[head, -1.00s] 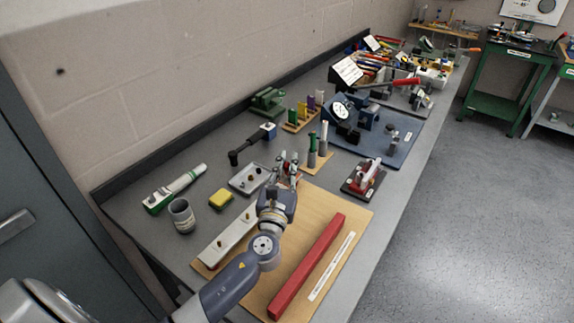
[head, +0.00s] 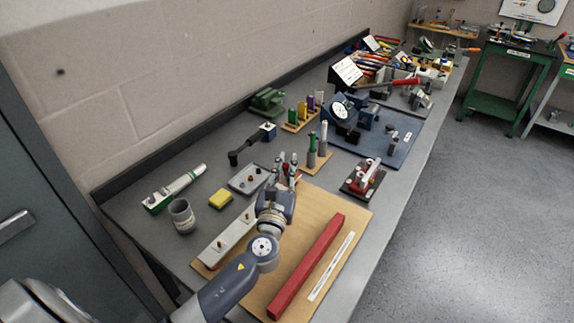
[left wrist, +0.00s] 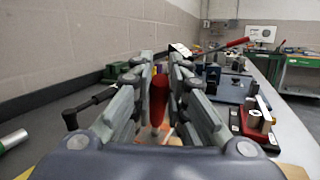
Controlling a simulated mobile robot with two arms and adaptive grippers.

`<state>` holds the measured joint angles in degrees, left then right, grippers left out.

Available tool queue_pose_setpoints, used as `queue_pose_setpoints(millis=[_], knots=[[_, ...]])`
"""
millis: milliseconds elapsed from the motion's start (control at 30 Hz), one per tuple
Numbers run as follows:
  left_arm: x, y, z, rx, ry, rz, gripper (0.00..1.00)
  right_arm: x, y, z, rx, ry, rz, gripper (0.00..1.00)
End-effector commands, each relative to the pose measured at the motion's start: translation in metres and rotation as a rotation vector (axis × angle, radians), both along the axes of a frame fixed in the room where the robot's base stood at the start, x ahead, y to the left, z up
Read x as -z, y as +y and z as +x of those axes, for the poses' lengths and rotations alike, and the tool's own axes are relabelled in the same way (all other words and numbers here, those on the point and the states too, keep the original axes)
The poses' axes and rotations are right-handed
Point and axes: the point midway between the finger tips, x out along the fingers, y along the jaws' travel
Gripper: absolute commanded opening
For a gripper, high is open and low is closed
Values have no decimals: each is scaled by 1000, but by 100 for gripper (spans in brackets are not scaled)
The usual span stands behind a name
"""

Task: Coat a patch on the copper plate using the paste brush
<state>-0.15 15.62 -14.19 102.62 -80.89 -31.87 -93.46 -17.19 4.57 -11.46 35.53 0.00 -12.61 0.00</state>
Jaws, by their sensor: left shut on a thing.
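My left gripper (head: 288,166) is over the far end of the wooden board (head: 325,205). In the left wrist view its fingers are shut on a red-handled tool (left wrist: 158,98), seemingly the paste brush. The handle stands about upright between the fingers, with a paler part below it. The tool's lower end is hidden by the gripper, so I cannot tell what it touches. A small orange-brown patch shows low between the fingers; I cannot tell whether it is the copper plate. My right gripper is not in view.
The board carries a red bar (head: 307,266) and a pale bar with studs (head: 229,240). Around it stand a grey tray (head: 236,184), yellow block (head: 220,199), cup (head: 182,215), upright grey cylinders (head: 323,138) and a red clamp-like device (head: 364,176). The bench's right front edge is clear.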

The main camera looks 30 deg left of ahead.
Motion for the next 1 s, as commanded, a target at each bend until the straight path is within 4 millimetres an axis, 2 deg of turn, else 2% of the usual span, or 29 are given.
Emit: queue_pose_setpoints(millis=[367,1000], knots=[[0,-3,16,1,0,-1,0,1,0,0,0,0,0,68],[1,0,-2,0,1,0,0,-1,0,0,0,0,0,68]])
